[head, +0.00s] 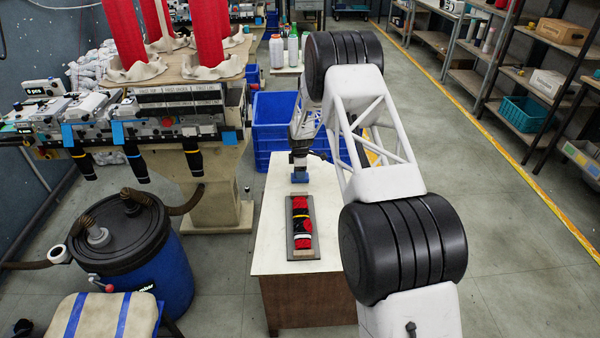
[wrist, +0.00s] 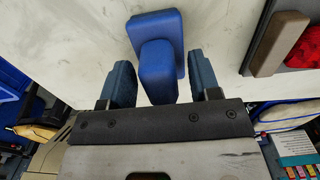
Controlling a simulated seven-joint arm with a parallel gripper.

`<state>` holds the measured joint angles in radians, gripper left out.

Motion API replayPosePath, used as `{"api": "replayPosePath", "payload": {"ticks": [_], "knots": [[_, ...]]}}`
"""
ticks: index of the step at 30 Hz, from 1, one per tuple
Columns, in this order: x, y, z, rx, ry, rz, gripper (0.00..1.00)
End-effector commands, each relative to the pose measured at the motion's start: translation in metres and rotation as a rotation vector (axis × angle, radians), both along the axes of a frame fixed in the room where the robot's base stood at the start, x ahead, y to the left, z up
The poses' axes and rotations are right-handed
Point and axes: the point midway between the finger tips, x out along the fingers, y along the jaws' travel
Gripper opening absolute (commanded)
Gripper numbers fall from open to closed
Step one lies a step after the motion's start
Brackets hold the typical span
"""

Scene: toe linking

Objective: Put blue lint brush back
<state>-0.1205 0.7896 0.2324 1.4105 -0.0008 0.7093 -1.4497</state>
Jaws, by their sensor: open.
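The blue lint brush (wrist: 157,45) stands on the pale tabletop in the wrist view, with a wide blue base and a narrower block rising toward the camera. My gripper (wrist: 161,82) is open, with one blue-grey finger on each side of the block. Gaps show on both sides, so the fingers do not appear to press on it. In the head view my gripper (head: 300,168) points down over the far part of the table, where the blue of the brush (head: 300,178) shows small at its tip. Fine contact is too small to tell there.
A grey tray (head: 291,240) with red and black items lies nearer on the white table (head: 270,220); its brown end block (wrist: 278,43) shows right of the brush. Blue crates (head: 272,125) stand beyond the table, a blue barrel (head: 170,265) to the left.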

Motion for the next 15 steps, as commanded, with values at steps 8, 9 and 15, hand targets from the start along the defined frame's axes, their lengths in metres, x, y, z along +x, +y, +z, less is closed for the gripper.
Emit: {"api": "replayPosePath", "payload": {"ticks": [8,9,15], "knots": [[0.0,0.0,0.028,0.0,-0.001,0.0,0.57],[0.0,0.0,0.033,0.0,-0.001,0.0,0.57],[0.0,0.0,0.064,0.0,-0.001,0.0,0.57]]}}
